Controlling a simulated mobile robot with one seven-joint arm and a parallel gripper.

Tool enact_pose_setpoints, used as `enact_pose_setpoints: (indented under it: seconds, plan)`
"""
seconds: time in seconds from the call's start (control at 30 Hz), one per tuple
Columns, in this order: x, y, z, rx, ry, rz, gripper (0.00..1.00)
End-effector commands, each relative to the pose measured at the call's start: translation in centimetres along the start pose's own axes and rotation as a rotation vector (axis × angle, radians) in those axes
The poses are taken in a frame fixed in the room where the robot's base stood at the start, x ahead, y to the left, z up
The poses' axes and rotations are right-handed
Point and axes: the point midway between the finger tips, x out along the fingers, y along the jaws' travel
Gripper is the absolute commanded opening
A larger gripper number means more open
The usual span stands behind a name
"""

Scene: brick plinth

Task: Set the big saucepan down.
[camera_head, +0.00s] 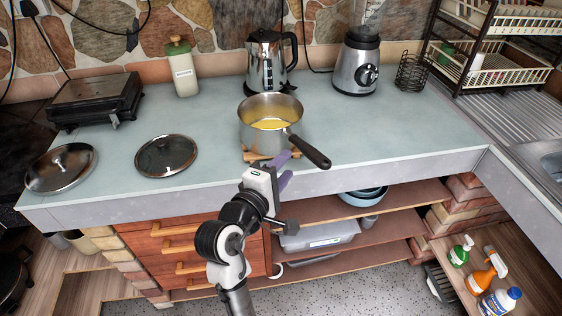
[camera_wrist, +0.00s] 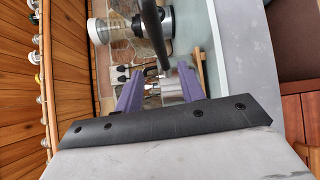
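The big saucepan (camera_head: 247,130) is steel with a long black handle and yellow contents. In the head view it is upright at the counter's front, over a small wooden trivet (camera_head: 258,156). I cannot tell for sure whether its base touches the trivet. In the wrist view the fingers (camera_wrist: 160,73) are spread, and a dark bar, seemingly the handle, comes down toward the gap. Nothing is visibly clamped.
Two lids (camera_head: 166,156) (camera_head: 60,168) lie on the counter (camera_head: 205,120) at the left, near a black grill (camera_head: 95,100). A canister (camera_head: 184,72), a kettle (camera_head: 265,60) and a blender base (camera_head: 357,65) stand behind. The counter right of the saucepan is clear.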

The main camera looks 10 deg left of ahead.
Motion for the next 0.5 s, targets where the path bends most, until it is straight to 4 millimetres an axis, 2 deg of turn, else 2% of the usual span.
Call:
enact_pose_setpoints:
  seconds: [0.5]
  plan:
    - [-0.71,0.21,-0.19,0.005,0.009,0.006,0.39]
